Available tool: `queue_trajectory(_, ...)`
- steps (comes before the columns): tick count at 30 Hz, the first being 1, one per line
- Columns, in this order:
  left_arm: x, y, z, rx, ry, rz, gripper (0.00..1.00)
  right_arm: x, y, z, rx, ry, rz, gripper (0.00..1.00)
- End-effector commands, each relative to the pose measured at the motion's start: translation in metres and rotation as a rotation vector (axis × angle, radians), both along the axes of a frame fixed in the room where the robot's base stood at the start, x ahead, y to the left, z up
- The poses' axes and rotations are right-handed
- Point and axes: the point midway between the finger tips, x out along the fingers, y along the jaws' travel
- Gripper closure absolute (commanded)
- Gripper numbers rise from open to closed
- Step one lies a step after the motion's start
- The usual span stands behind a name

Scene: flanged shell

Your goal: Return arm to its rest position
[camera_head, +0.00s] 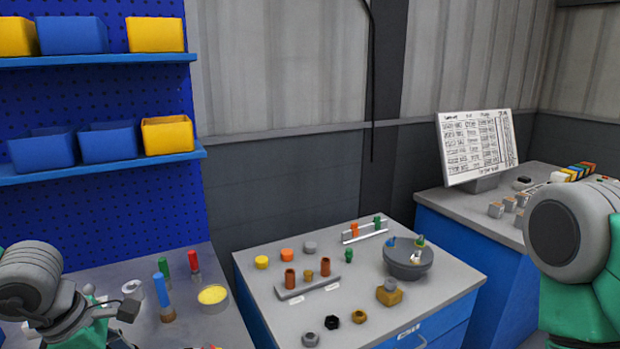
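My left arm comes in at the lower left corner, over the left bench. Its gripper (112,306) is partly visible beside the upright blue-handled and red-handled items. It is small and partly hidden by my arm, so I cannot tell its opening or whether it holds anything. My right arm shows at the right edge as a green link with a large grey joint, in front of the right bench. My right gripper is outside the picture.
The middle table (262,289) carries a grey bowl (408,262), a rack with orange cylinders (290,278), a yellow block (389,292) and several nuts. The left bench has a blue-handled item (161,290), a red-handled item (194,262) and a yellow-filled dish (213,296). A whiteboard (477,146) stands right.

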Motion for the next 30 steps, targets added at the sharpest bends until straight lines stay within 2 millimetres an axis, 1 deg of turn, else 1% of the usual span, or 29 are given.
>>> queue_trajectory(1,-0.003,0.002,-0.014,0.037,0.004,-0.032,0.49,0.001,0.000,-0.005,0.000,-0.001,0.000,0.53)
queue_trajectory(5,-0.010,0.008,-0.042,0.136,0.004,-0.133,0.49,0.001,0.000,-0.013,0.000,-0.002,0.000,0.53)
queue_trajectory(8,-0.020,0.014,-0.067,0.223,0.002,-0.234,0.49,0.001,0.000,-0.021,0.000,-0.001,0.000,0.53)
queue_trajectory(11,-0.028,0.019,-0.095,0.318,-0.001,-0.364,0.49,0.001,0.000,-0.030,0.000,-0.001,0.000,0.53)
queue_trajectory(14,-0.039,0.023,-0.129,0.416,0.001,-0.534,0.49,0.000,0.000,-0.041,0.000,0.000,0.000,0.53)
queue_trajectory(17,-0.054,0.024,-0.172,0.519,-0.003,-0.781,0.49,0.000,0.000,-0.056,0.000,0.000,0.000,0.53)
queue_trajectory(18,-0.062,0.023,-0.190,0.554,-0.006,-0.900,0.49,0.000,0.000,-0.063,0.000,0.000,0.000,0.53)
queue_trajectory(20,-0.075,0.018,-0.217,0.591,-0.016,-1.085,0.49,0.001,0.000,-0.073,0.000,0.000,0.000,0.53)
queue_trajectory(21,-0.085,0.014,-0.234,0.605,-0.024,-1.209,0.49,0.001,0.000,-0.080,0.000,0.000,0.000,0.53)
queue_trajectory(23,-0.102,0.006,-0.258,0.610,-0.041,-1.394,0.49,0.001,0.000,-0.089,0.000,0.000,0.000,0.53)
queue_trajectory(24,-0.114,0.000,-0.273,0.602,-0.054,-1.517,0.49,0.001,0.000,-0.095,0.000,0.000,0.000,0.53)
queue_trajectory(27,-0.146,-0.015,-0.304,0.551,-0.091,-1.785,0.49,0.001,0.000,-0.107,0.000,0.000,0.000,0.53)
queue_trajectory(30,-0.172,-0.027,-0.322,0.488,-0.127,-1.973,0.49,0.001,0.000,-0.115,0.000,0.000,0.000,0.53)
